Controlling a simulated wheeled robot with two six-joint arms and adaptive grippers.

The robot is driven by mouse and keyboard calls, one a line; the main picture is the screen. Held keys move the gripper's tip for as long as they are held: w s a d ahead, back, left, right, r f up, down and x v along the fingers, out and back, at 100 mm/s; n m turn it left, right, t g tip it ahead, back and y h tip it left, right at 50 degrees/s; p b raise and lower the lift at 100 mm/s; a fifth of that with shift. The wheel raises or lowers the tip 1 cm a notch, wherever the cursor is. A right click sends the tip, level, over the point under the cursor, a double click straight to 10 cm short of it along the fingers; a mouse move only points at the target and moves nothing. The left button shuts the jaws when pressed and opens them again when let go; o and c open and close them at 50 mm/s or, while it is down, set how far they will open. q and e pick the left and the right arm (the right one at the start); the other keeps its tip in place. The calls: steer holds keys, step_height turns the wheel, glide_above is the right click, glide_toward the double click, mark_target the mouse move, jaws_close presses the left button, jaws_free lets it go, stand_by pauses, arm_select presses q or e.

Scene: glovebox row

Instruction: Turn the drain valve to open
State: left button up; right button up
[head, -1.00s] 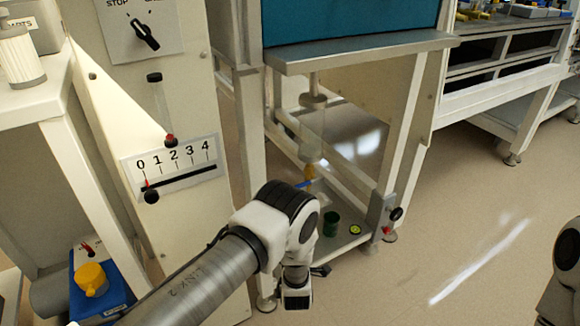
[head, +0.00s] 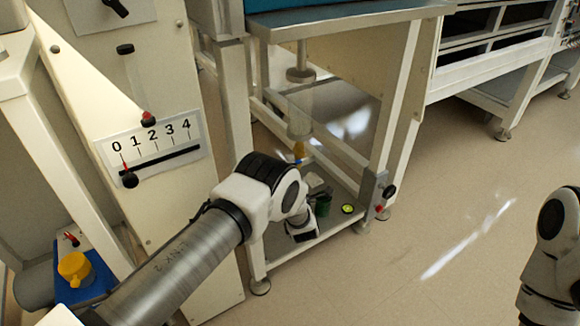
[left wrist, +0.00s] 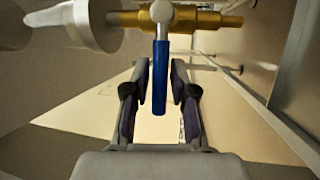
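The drain valve has a brass body (left wrist: 205,20) and a blue lever handle (left wrist: 160,80). In the left wrist view the handle hangs straight down from the pivot, across the line of the pipe. My left gripper (left wrist: 159,68) is open, with one finger on each side of the handle and a gap on both sides. In the head view the valve (head: 298,149) is small, below a clear vertical vessel (head: 300,110) under the cabinet. My left wrist is just below it, and the fingers are hard to make out there. My right gripper is out of view.
A dark green cup (head: 322,205) and a yellow-green round item (head: 348,209) are on the low shelf. Frame legs and rails surround the valve. Open floor (head: 450,220) lies to the right.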

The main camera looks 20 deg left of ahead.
arm_select(q)
jaws_close()
steer(key=shift+f, duration=0.15)
steer(key=shift+f+n+y+b, duration=0.65)
steer(key=shift+n+b, duration=0.4)
steer(key=shift+n, duration=0.15)
steer(key=shift+w+d+f+n+y+b, duration=0.15)
steer(key=shift+f+n+y+b, duration=0.3)
steer(key=shift+n+b, duration=0.5)
steer(key=shift+w+d+f+n+y+b, duration=0.1)
steer(key=shift+f+n+y+b, duration=0.15)
steer(key=shift+n+y+b, duration=0.65)
steer(key=shift+w+d+f+n+y+b, duration=0.15)
steer(key=shift+f+n+b, duration=0.3)
steer(key=shift+n, duration=0.9)
steer(key=shift+r, duration=0.15)
steer(key=o, duration=0.6)
jaws_free()
